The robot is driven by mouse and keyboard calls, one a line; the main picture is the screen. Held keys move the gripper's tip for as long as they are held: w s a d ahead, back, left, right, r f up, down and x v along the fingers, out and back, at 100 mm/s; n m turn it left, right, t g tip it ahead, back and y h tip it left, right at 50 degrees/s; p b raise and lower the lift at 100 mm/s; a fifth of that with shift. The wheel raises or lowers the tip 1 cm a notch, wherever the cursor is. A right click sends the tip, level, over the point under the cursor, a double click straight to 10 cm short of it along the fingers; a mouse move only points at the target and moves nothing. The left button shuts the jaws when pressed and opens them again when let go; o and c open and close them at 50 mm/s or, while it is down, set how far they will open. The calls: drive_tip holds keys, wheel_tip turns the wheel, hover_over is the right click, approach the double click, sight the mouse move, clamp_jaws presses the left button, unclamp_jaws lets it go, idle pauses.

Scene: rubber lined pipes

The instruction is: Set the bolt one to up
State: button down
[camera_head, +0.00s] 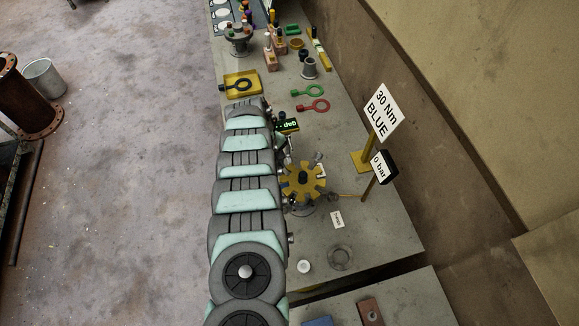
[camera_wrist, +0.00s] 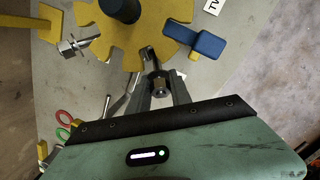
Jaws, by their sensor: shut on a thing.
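A yellow notched wheel or flange (camera_head: 300,190) with a dark centre stands on the bench beside my arm. It also fills the top of the wrist view (camera_wrist: 150,45). In the wrist view my gripper (camera_wrist: 159,83) is shut on a grey metal bolt (camera_wrist: 150,60) at the near edge of the yellow piece. Its fingers partly cover the bolt. Another bolt with a nut (camera_wrist: 72,45) lies outward in a notch at the left. I cannot read a number on either bolt. In the head view my arm hides the gripper.
A blue block (camera_wrist: 208,43) with a yellow part sits right of the held bolt. Green (camera_head: 307,91) and red (camera_head: 314,106) ring tools lie behind. A "30 Nm BLUE" sign (camera_head: 379,113) and a "0 bar" display (camera_head: 382,167) stand right.

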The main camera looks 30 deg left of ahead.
idle(0.3)
drive_tip(key=c, duration=1.5)
unclamp_jaws()
drive_tip(key=shift+o, duration=0.2)
drive_tip(key=shift+r, duration=0.1)
wheel_tip(320, 180, up, 10)
drive_tip(key=a+b, duration=0.1)
drive_tip(key=b, duration=0.1)
drive_tip(key=shift+s+a+r, duration=0.25)
drive_tip(key=shift+s+a, duration=0.05)
drive_tip(key=shift+s, duration=0.15)
drive_tip(key=shift+c, duration=0.4)
